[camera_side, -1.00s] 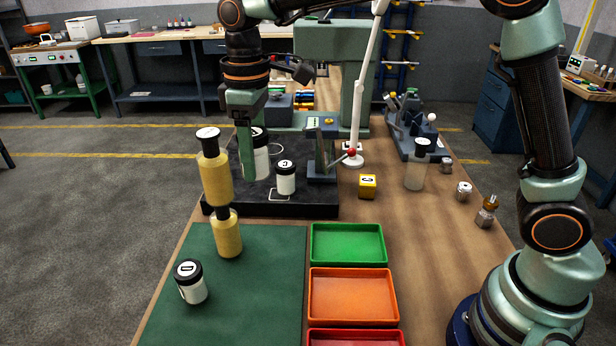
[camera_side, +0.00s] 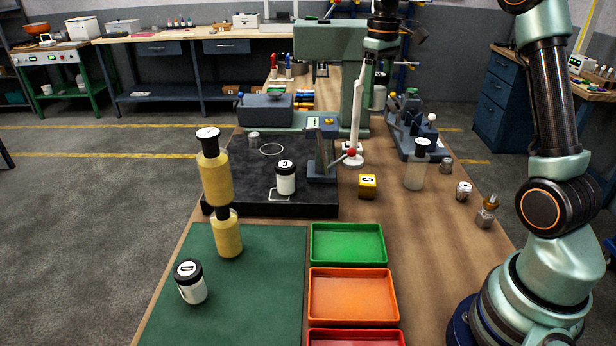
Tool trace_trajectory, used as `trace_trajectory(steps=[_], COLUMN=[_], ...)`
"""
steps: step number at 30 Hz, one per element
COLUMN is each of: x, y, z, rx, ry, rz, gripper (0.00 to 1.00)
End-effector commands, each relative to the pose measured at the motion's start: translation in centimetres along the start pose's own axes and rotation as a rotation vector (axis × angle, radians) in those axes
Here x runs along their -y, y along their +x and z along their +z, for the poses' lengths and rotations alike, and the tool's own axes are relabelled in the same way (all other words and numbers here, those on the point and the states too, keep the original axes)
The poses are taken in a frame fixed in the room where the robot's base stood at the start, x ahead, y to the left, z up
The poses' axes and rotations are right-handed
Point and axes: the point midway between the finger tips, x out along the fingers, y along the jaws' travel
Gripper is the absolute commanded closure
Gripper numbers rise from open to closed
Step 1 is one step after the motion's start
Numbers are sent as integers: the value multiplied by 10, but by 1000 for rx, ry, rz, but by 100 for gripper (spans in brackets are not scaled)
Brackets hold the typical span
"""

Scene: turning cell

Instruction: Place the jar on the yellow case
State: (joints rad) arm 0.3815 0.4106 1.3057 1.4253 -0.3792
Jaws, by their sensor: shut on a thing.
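My gripper (camera_side: 381,80) is at the back, near the right side of the green machine column. It is shut on a white jar (camera_side: 379,97) with a dark lid, held up off the bench and partly hidden by the white lever arm. Another white jar with a black lid (camera_side: 286,181) stands on the black plate. A third jar, marked D (camera_side: 192,285), stands on the green mat. A small yellow block with a dark letter (camera_side: 367,187) sits on the wooden bench right of the plate, well in front of my gripper; I see no other yellow case.
The white lever arm (camera_side: 356,120) rises between the camera and the held jar. A clear bottle (camera_side: 415,172) and small metal parts (camera_side: 463,192) stand at right. Green (camera_side: 348,262) and orange trays (camera_side: 353,315) lie in front.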

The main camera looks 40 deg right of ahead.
Motion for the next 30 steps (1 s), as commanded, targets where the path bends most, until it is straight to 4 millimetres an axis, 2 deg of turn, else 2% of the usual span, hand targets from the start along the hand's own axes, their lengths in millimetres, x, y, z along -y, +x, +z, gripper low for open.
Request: trace_trajectory(steps=[5, 15, 21, 30], x=[-7, -6, -6, -6], y=[17, 100, 141, 168], z=[0, 0, 0, 0], rx=[4, 5, 3, 2], ry=[-2, -2, -2, -2], rz=[-2, -2, -1, -1], gripper=[98, 98, 98, 98])
